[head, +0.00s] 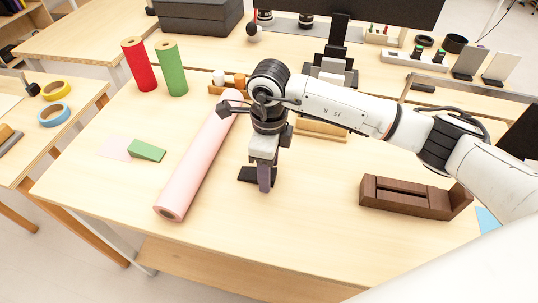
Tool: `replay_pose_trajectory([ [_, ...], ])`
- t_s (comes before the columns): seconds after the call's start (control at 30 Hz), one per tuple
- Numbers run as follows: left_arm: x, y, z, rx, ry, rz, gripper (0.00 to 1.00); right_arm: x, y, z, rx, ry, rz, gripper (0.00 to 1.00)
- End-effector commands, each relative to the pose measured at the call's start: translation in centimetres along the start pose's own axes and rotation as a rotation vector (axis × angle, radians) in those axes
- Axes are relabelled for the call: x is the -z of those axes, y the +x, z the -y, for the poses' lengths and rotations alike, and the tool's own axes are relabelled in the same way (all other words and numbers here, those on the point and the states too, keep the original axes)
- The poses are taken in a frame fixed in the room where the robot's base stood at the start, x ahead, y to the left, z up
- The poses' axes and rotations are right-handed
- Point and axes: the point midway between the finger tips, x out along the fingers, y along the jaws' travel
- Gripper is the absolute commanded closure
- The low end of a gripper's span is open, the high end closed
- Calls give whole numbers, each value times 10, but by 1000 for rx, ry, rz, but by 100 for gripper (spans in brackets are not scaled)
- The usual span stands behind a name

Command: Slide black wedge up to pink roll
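The pink roll (199,160) lies slantwise on the table, its near end toward the front left. The black wedge (248,175) lies on the table just right of the roll, with a narrow gap of bare table between them. My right gripper (265,181) points down at the wedge's right side and hides part of it. Its fingers line up in this view, so I cannot tell whether they are apart or whether they touch the wedge. My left gripper is not in view.
A green wedge (147,151) sits beside a pink sheet (116,148) left of the roll. Red (139,64) and green (171,68) cylinders stand at the back left. A dark brown wooden holder (408,199) stands at the right. The table's front middle is clear.

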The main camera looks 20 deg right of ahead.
Motion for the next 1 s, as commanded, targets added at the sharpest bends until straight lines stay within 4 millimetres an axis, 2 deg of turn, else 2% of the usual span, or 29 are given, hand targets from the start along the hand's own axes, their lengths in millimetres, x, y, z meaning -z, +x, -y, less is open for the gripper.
replay_pose_trajectory([
  [0.13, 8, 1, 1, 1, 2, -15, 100, 0, 7, 0, 0, 0, -1, 47],
  [0.37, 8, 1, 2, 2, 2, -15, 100, 0, 7, 0, 1, -1, 0, 47],
  [0.63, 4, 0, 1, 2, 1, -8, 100, 0, 7, 0, 0, -1, 0, 91],
  [0.67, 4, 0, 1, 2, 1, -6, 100, 0, 7, 0, 0, -1, 0, 71],
  [0.77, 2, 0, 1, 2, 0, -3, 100, 0, 7, 0, 0, -1, 0, 87],
  [1.0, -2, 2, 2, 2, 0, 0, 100, -5, 8, 0, 1, -1, 1, 87],
])
